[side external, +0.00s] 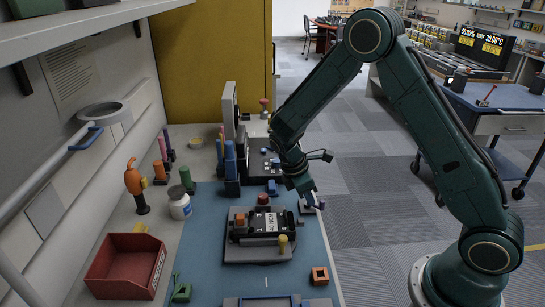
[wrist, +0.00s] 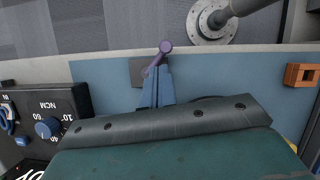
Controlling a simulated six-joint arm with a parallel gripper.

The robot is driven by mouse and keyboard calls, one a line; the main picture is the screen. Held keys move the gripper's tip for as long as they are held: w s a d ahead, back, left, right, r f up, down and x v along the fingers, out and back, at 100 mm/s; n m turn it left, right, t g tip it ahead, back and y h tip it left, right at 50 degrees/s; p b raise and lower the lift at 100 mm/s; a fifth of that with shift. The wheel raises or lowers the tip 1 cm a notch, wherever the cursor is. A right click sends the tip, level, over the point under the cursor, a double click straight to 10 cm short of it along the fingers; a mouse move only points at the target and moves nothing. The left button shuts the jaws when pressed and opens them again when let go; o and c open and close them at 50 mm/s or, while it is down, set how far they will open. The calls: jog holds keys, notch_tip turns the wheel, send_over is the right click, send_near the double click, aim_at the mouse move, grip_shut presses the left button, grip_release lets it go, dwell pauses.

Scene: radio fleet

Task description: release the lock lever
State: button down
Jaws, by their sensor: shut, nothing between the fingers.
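A purple lever with a round knob (wrist: 160,56) stands on a dark grey base plate (wrist: 137,72) in the wrist view. I take it to be the lock lever. In the side view, the small dark base (side external: 303,211) sits at the right edge of the blue mat, and the lever is mostly hidden by my fingers. My gripper (wrist: 156,85) has its blue fingers shut and empty, tips right at the lever's shaft. In the side view my gripper (side external: 310,198) is low over the base. I cannot tell whether the fingers touch the lever.
A black unit with an orange knob and yellow knob (side external: 262,222) stands left of my gripper. Another black unit with a blue dial (wrist: 45,118) is farther back.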

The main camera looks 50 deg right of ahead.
jog(key=shift+w+a, duration=0.15)
jog(key=shift+w, duration=0.05)
dwell(0.4)
jog(key=shift+w+a, duration=0.4)
jog(key=shift+a, duration=0.05)
jog(key=shift+w+a+r, duration=0.2)
jog(key=shift+w+a, duration=0.3)
jog(key=shift+a, duration=0.05)
jog(key=shift+w+a+r, duration=0.15)
jog(key=shift+w+a, duration=0.35)
jog(key=shift+a, duration=0.05)
jog(key=v, duration=0.9)
jog(key=shift+d+r, duration=0.15)
jog(key=shift+r, duration=0.05)
